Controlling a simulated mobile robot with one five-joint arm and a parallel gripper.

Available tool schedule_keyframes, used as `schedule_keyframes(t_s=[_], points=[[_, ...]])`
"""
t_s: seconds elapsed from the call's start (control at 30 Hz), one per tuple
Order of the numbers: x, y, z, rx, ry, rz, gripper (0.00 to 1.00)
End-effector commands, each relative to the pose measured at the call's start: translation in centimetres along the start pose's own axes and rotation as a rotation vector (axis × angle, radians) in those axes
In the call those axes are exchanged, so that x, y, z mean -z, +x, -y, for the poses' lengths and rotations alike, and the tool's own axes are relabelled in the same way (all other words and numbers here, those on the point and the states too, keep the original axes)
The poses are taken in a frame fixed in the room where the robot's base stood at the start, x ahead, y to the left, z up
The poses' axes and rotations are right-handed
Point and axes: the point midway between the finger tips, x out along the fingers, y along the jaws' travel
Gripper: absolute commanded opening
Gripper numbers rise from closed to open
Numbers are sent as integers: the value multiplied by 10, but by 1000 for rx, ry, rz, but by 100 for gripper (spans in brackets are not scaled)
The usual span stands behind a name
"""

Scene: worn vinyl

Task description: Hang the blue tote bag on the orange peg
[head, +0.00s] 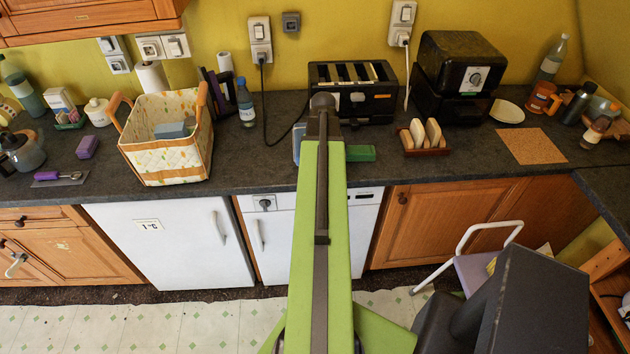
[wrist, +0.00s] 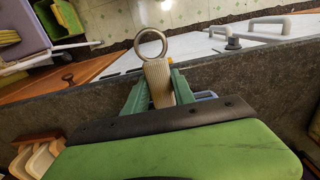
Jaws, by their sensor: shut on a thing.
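In the wrist view, my gripper (wrist: 157,84) has two green fingers closed on a beige ribbed strap (wrist: 157,80). A metal ring (wrist: 150,46) sits at the strap's far end, seen against the counter's front edge and the floor side. In the head view, my green arm hides the gripper and the held thing. I cannot make out a blue tote bag or an orange peg in either view. A pale blue thing (head: 298,143) shows partly at the arm's left; a bluish thing also shows beside the right finger in the wrist view (wrist: 206,96).
A fabric basket (head: 165,165) holding a blue-grey box (head: 171,130) stands left on the dark counter. A toaster (head: 375,100) is behind my arm. A green block (head: 361,153) and a toast rack (head: 424,150) lie to its right. A stool (head: 480,268) stands below right.

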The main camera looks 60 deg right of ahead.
Motion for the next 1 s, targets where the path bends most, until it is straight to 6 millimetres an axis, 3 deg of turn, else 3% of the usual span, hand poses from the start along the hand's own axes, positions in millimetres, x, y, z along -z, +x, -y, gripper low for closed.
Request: schedule_keyframes(t_s=[0.03,0.13,0.37,0.6,0.97,1.0], points=[[6,12,9,0,-4,0,0],[11,16,20,0,-1,0,0],[12,20,23,0,1,0,0],[12,59,23,0,1,0,0],[12,59,22,0,1,0,0],[12,57,22,0,1,0,36]])
